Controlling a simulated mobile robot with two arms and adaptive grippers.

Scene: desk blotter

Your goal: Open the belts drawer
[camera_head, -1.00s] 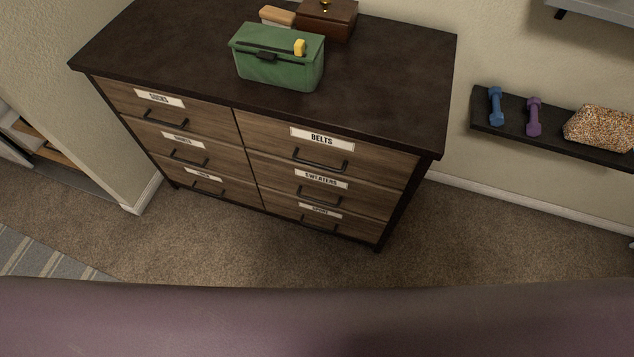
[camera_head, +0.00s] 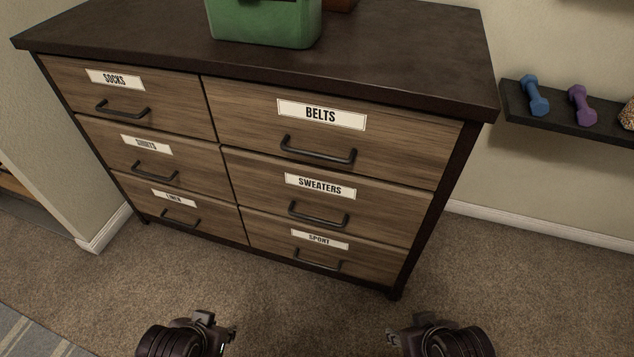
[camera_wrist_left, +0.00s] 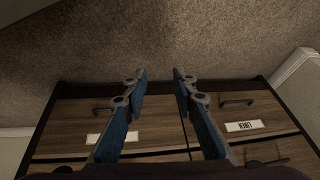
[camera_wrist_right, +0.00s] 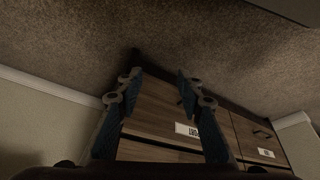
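The belts drawer (camera_head: 400,146) is the top right drawer of a wooden dresser, with a white label (camera_head: 321,115) reading BELTS and a dark bar handle (camera_head: 318,150). It is closed, flush with the drawers around it. My left gripper (camera_head: 232,335) and my right gripper (camera_head: 392,338) are at the bottom of the head view, below and in front of the dresser, away from the handle. In the left wrist view the fingers (camera_wrist_left: 159,80) are apart with nothing between them. In the right wrist view the fingers (camera_wrist_right: 160,78) are also apart and empty.
The sweaters drawer (camera_head: 385,205) and sport drawer (camera_head: 370,262) lie below; the socks drawer (camera_head: 170,100) is at left. All are closed. A green box (camera_head: 265,22) stands on the dresser top (camera_head: 400,60). A wall shelf (camera_head: 575,130) with dumbbells is at right. Carpet in front is clear.

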